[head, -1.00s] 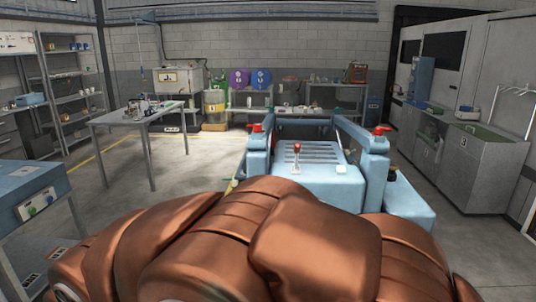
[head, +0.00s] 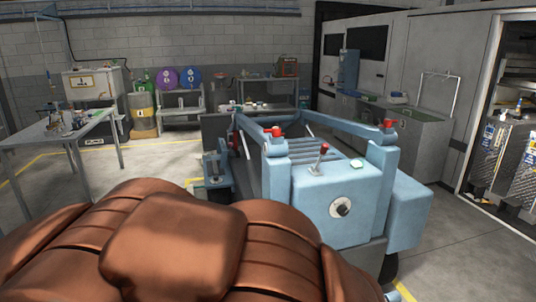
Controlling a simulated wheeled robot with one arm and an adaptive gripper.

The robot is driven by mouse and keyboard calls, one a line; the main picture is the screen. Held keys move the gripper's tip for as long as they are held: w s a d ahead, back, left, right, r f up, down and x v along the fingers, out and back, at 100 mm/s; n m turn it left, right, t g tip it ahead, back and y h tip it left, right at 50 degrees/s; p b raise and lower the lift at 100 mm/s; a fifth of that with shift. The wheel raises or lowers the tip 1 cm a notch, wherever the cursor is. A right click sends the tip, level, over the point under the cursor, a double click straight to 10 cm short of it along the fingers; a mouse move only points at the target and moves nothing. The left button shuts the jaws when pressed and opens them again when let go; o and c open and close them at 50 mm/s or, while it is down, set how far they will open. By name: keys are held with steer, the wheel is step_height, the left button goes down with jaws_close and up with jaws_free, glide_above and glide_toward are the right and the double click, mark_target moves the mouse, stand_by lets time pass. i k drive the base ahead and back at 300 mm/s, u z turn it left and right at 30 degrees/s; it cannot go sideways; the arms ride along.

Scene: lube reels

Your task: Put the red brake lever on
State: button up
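A light blue machine (head: 332,205) stands just beyond my arm. A lever with a red knob (head: 322,151) rises from its top, tilted to the right. A red fitting (head: 275,131) sits on the left post and another red fitting (head: 388,125) on the right post. I cannot tell from this view which red part is the brake lever, or its setting. A black round knob (head: 341,207) is on the machine's near face. My copper-coloured arm fills the lower left and hides part of the machine's lower left. My gripper is not in view.
A grey table (head: 60,135) with small items stands at the left. Blue and purple reels (head: 190,78) stand at the back. A grey cabinet (head: 418,140) lines the right wall, with an open doorway beyond it. Floor is clear right of the machine.

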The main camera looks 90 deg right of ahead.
mark_target(323, 149)
steer(key=i, duration=0.85)
steer(key=z, duration=3.9)
steer(key=k, duration=0.7)
steer(key=z, duration=0.15)
steer(key=i, duration=1.2)
steer(key=u, duration=0.55)
